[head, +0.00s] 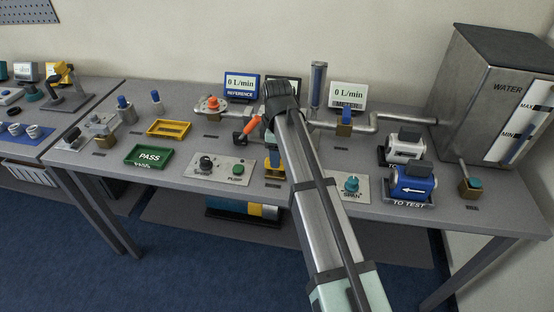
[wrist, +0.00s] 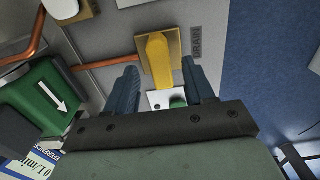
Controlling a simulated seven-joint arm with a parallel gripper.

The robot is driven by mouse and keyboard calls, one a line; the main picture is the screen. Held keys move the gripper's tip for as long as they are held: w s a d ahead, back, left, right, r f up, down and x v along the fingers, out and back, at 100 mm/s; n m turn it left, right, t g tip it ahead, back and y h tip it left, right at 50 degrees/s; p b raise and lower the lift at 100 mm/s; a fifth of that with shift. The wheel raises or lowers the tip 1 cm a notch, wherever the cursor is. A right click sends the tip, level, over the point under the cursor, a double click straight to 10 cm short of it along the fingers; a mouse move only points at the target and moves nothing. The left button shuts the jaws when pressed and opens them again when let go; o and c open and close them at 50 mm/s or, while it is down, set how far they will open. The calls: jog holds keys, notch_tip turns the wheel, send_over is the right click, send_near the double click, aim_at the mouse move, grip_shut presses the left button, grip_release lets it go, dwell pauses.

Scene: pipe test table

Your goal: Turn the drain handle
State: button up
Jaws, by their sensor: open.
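The drain handle (wrist: 158,58) is a yellow lever on a tan square plate, beside a label reading DRAIN (wrist: 196,42) in the wrist view. My gripper (wrist: 159,66) is open, with one blue-grey finger on each side of the handle's near end. Gaps show between the fingers and the handle, and I cannot tell whether they are level with it in height. In the head view, my arm covers much of the middle of the bench, and a yellow part (head: 274,168) shows just left of it. My fingertips are hidden there.
In the wrist view, a copper pipe (wrist: 105,64) runs left of the handle and a green block with a white arrow (wrist: 45,92) stands at the left. In the head view, a control panel (head: 219,166), a green PASS tray (head: 149,155) and a blue pump (head: 413,183) stand nearby.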

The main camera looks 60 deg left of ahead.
jog(key=shift+f, duration=1.4)
jog(key=shift+c, duration=0.2)
grip_shut()
